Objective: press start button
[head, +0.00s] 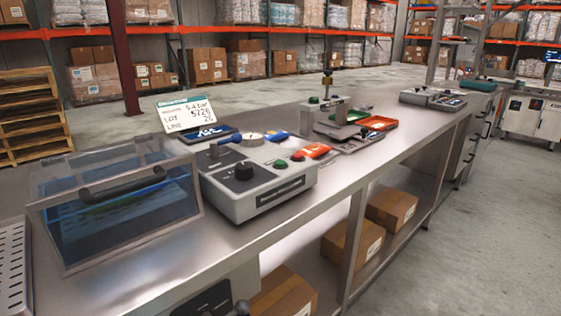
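A grey control box (258,196) stands on the steel bench near the middle of the head view. A green button (280,164) sits on its top, with a red button (297,156) just beyond it. I cannot read a start label on any button. Another small green spot (313,100) shows on a device farther along the bench. Neither of my grippers can be made out in this view.
A clear-lidded tank (190,192) with a black handle stands left of the box. A sign (194,114) stands behind it. Cartons (391,208) lie on the lower shelf. The floor at right is clear.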

